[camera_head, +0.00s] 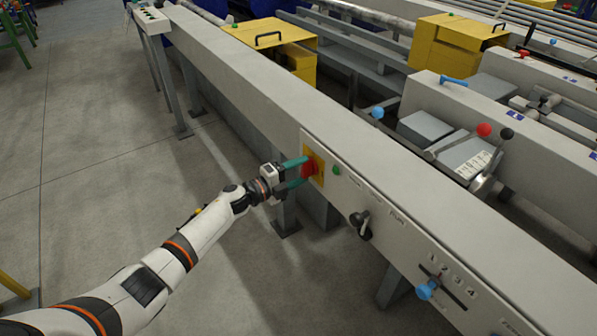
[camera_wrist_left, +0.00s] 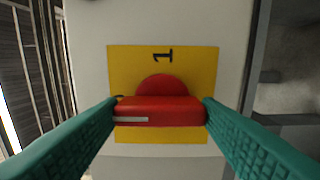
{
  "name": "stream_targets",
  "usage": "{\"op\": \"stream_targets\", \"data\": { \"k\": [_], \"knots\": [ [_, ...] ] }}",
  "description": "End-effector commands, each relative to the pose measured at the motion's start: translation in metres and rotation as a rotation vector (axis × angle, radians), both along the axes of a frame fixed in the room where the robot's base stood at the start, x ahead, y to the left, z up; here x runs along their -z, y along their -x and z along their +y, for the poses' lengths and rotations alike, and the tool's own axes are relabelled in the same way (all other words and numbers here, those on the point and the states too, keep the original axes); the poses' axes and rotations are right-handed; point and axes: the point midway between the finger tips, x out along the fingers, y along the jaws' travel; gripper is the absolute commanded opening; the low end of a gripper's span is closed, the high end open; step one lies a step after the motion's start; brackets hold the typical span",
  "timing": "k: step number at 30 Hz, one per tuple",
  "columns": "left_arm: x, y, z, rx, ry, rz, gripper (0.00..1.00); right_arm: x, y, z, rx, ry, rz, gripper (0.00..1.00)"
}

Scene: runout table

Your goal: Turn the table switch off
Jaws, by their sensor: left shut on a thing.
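The table switch is a red rotary knob (camera_head: 309,169) on a yellow plate (camera_head: 319,163), set in the side panel of the long grey table. In the left wrist view the red knob (camera_wrist_left: 160,108) has its grip bar lying level across the yellow plate (camera_wrist_left: 197,65). A "1" shows above the knob, and a mark at its left is mostly hidden by a finger. My left gripper (camera_head: 299,172) is shut on the knob; its green fingers (camera_wrist_left: 160,112) touch the two ends of the bar. My right gripper is in neither view.
A green button (camera_head: 336,170), a black selector handle (camera_head: 361,225) and a blue-knobbed lever (camera_head: 426,290) sit along the same panel. Yellow boxes (camera_head: 450,45) and levers stand beyond the table.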

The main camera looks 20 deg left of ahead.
Motion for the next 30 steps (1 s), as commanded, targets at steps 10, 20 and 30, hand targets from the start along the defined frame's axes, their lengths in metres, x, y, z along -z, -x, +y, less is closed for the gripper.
{"op": "stream_targets", "data": {
  "k": [10, 20, 30],
  "knots": [
    [0.000, 0.000, 0.001, -0.002, 0.002, 0.001, 0.80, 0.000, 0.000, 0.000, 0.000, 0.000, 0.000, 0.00],
    [0.000, 0.021, 0.016, -0.001, 0.000, 0.004, 0.80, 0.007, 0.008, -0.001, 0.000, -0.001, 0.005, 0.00],
    [0.001, 0.076, 0.060, -0.001, 0.001, 0.004, 0.80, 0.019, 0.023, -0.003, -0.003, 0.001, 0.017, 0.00]
  ]
}}
